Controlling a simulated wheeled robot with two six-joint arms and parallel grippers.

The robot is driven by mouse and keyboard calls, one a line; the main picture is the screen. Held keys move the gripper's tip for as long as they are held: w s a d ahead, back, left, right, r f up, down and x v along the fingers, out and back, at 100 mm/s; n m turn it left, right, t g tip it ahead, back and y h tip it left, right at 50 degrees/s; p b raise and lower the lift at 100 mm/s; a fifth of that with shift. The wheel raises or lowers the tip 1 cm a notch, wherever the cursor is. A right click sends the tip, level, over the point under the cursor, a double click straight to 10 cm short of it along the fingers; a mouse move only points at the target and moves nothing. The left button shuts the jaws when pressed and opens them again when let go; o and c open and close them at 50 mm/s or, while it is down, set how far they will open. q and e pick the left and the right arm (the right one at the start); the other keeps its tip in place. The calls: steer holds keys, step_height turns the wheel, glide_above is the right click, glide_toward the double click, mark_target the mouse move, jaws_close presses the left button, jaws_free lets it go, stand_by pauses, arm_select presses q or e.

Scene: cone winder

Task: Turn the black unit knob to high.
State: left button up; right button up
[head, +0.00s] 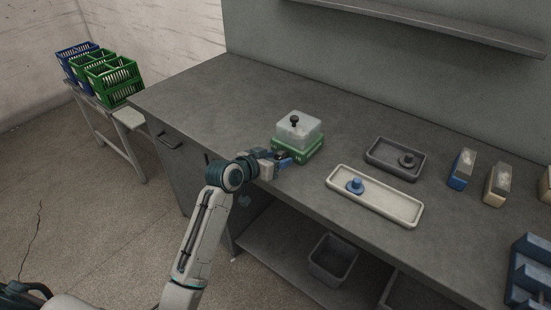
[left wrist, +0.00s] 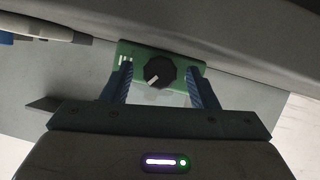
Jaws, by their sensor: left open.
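The green unit (head: 312,149) stands near the front edge of the bench with a pale translucent block on top. In the left wrist view its green front panel (left wrist: 190,63) carries a round black knob (left wrist: 160,73) with a white pointer line towards the lower left of the picture. My left gripper (head: 283,157) is at the unit's front. Its blue fingers are open, one on each side of the knob, with visible gaps. The head view hides the front knob behind the gripper. My right gripper is not in view.
A small black knob (head: 294,119) tops the translucent block (head: 297,131). To its right are a cream tray (head: 393,207) with a blue piece (head: 355,186) and a dark tray (head: 384,160). A grey bin (head: 333,260) stands below. The bench left of the unit is clear.

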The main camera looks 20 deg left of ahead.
arm_select(q)
steer(key=c, duration=1)
steer(key=shift+o, duration=0.2)
steer(key=shift+d+r+m+y+p, duration=0.2)
steer(key=shift+m+y+p, duration=0.3)
steer(key=shift+m+p, duration=0.2)
steer(key=shift+s+f+m+t+y+p, duration=0.1)
steer(key=shift+m+t+y+p, duration=0.3)
steer(key=shift+m+y, duration=0.4)
steer(key=shift+m, duration=0.3)
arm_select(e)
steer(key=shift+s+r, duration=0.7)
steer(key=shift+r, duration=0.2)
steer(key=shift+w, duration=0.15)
arm_select(q)
steer(key=o, duration=1)
steer(key=shift+f, duration=0.1)
steer(key=shift+c, duration=0.2)
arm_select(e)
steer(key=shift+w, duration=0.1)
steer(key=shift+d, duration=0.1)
arm_select(q)
steer(key=b+v, duration=0.1)
steer(key=v, duration=0.9)
steer(key=shift+s+a, duration=0.15)
steer(key=shift+s, duration=0.2)
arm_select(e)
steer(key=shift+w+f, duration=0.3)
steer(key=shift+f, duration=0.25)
